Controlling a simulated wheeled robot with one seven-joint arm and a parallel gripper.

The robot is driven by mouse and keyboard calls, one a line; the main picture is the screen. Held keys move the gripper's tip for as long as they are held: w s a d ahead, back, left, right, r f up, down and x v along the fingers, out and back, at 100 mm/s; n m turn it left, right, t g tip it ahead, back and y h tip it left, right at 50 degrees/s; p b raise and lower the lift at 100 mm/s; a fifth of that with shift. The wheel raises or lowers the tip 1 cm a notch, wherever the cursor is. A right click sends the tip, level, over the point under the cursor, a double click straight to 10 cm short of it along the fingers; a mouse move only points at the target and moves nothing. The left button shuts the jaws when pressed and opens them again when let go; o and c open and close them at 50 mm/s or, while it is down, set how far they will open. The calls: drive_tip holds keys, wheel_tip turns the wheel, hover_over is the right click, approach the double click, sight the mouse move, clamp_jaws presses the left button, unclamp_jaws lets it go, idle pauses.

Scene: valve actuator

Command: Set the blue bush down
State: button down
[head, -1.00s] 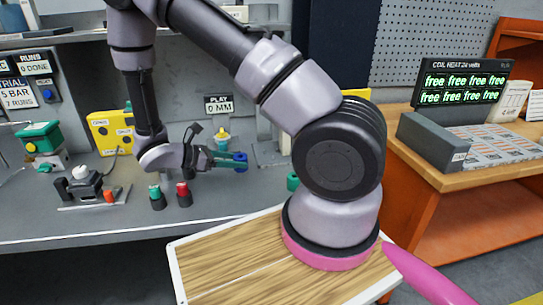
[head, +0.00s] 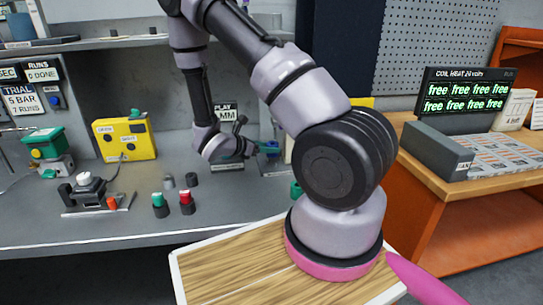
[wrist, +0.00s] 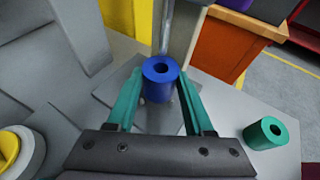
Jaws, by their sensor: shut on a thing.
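The blue bush (wrist: 158,88) is a short blue cylinder with a dark bore, held end-up between the teal fingers of my gripper (wrist: 160,80) in the wrist view. In the head view my gripper (head: 262,149) is small and reaches over the back of the grey bench, with the bush (head: 271,145) at its tip. The bush is above a grey plate beside a pale upright post in the wrist view. Whether its underside touches anything is hidden.
A green bush (wrist: 265,132) stands on the bench to the right of my gripper. A red-topped button (head: 186,202), a green-topped one (head: 159,205) and a yellow box (head: 125,138) are on the left. The wooden-topped cart (head: 215,273) is in front.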

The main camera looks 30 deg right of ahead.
sight(268, 155)
drive_tip(key=shift+w+d, duration=0.15)
drive_tip(key=shift+d, duration=0.5)
wheel_tip(268, 155, down, 4)
drive_tip(key=shift+d+r, duration=0.15)
drive_tip(key=shift+r, duration=0.1)
drive_tip(key=shift+c, duration=1.4)
unclamp_jaws()
